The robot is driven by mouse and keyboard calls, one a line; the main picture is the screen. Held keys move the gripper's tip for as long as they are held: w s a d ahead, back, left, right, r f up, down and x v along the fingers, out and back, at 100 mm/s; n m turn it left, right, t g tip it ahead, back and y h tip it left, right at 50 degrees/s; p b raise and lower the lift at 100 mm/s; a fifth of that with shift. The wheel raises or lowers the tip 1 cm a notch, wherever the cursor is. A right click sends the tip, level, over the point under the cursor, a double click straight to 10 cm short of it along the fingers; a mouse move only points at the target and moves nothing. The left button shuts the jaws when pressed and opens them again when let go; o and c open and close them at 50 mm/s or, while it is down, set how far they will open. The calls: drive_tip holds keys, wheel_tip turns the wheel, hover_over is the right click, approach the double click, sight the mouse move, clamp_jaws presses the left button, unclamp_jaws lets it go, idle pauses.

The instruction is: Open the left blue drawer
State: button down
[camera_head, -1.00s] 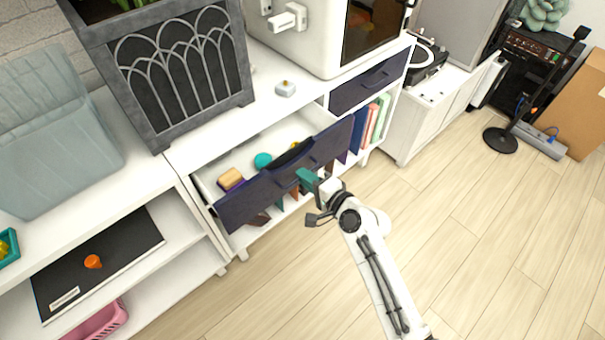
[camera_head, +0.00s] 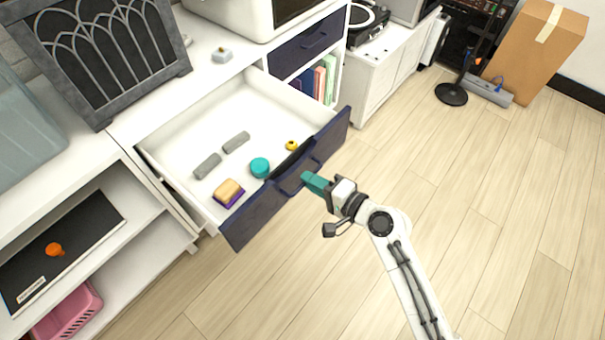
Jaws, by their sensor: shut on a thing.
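The left blue drawer (camera_head: 262,207) has a dark blue front and a white inside, and stands pulled well out of the white cabinet. Its handle (camera_head: 290,186) is a dark bar on the outer face. My gripper (camera_head: 309,181), with teal fingers, is shut on the handle at the front's middle right. The fingertips are partly hidden at the handle.
A second blue drawer (camera_head: 306,42) to the right is shut. Books (camera_head: 325,78) stand below it. An open shelf at left holds a black board (camera_head: 60,245) with an orange knob. A pink basket (camera_head: 68,312) sits lower. The wooden floor (camera_head: 480,220) at right is clear.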

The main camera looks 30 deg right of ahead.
drive_tip(key=shift+s+d, duration=0.1)
drive_tip(key=shift+s, duration=0.25)
drive_tip(key=c, duration=1.2)
unclamp_jaws()
drive_tip(key=shift+w, duration=0.1)
drive_tip(key=v, duration=1)
drive_tip(key=shift+s+b, duration=0.4)
drive_tip(key=shift+b, duration=0.05)
drive_tip(key=shift+d, duration=0.1)
